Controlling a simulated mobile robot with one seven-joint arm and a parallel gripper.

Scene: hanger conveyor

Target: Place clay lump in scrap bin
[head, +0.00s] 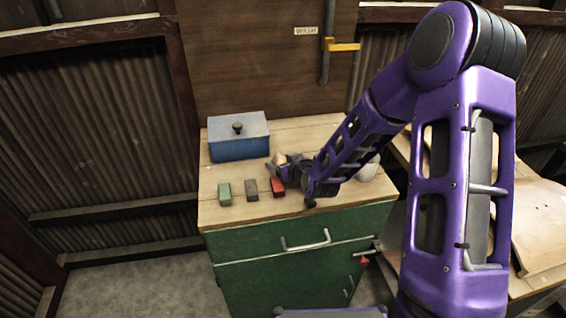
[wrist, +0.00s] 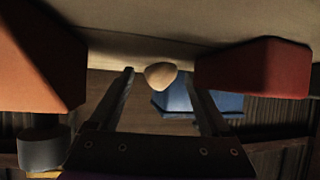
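The clay lump (head: 279,159) is a small tan lump on the wooden bench top. In the wrist view the lump (wrist: 160,75) shows between the fingertips, with a gap on each side. My gripper (head: 286,168) is low over the bench. In the wrist view its two fingers (wrist: 160,80) stand apart, open, touching nothing that I can see. No container is marked as the scrap bin. A blue box (head: 238,138) with a dark-knobbed lid stands at the back left of the bench; it also shows beyond the lump in the wrist view (wrist: 205,101).
A red block (head: 278,187) lies close beside my gripper, with a grey block (head: 251,190) and a green block (head: 224,194) to its left. An orange object (wrist: 38,60) stands on the gripper's other side. A pale object (head: 368,170) is partly behind my arm. A green drawer cabinet (head: 290,262) supports the bench.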

